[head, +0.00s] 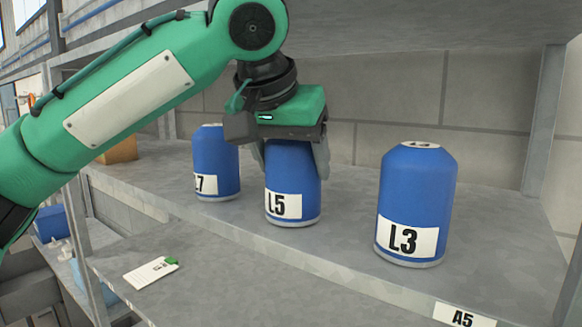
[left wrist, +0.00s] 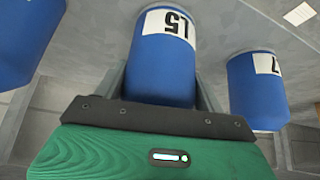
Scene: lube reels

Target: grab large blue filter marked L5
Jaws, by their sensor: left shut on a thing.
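The large blue filter marked L5 (head: 292,180) stands upright on the grey shelf between two other blue filters. My left gripper (head: 291,150) comes down over its top from above and is shut on it, with fingers on both sides. The filter's base looks to be on the shelf or very close to it. The left wrist view shows the L5 filter (left wrist: 163,60) between the fingers, its label facing the camera's far side. The filter's top is hidden by the gripper. My right gripper is not in view.
A blue filter marked L3 (head: 416,205) stands to the right, and one marked 7 (head: 215,165) close on the left. The shelf (head: 340,240) has an A5 label (head: 463,315) on its front edge. A wall stands behind. A white card (head: 151,272) lies on the lower surface.

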